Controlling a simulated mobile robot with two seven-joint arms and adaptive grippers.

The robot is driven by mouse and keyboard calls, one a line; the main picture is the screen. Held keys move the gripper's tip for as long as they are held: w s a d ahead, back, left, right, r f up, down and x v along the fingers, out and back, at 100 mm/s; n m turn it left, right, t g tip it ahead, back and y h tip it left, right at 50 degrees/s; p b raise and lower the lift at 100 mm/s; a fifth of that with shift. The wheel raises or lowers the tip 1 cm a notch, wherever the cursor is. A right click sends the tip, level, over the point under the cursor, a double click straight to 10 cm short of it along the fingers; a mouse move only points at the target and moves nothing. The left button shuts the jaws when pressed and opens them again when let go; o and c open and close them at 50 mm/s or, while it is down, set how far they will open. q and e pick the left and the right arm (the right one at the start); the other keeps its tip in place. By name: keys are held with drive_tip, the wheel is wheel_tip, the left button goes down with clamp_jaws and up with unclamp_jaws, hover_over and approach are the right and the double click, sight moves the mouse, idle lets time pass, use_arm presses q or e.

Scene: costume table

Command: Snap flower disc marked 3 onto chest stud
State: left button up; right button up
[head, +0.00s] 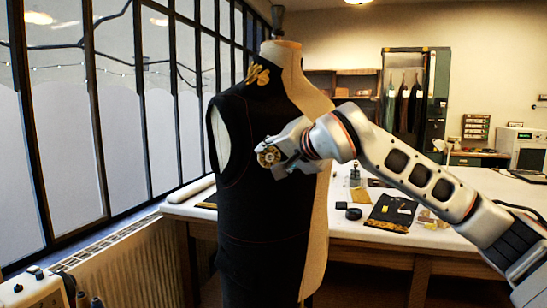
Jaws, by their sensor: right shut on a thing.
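A dress form (250,205) stands upright in the middle, its front half in black cloth and its other side bare cream. A gold ornament (257,75) sits high near its neck. My right gripper (278,156) is shut on a small round gold disc (268,157) in front of the form's chest. The number on the disc is too small to read. I cannot tell whether the disc touches the cloth. The chest stud cannot be made out. My left gripper is not in view.
A white-topped work table (350,235) stands behind the form, with a dark garment piece (391,213), a small black container (353,214) and other small items. Windows and a radiator (125,265) are at left. A clothes cabinet (415,95) stands at the back.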

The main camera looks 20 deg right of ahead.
drive_tip(key=o, duration=1.1)
drive_tip(key=shift+w, duration=0.1)
drive_tip(key=shift+o, duration=0.2)
drive_tip(key=o, duration=0.5)
drive_tip(key=shift+c, duration=0.2)
drive_tip(key=s, duration=0.8)
drive_tip(key=shift+a+r, duration=0.15)
drive_tip(key=shift+a, duration=0.2)
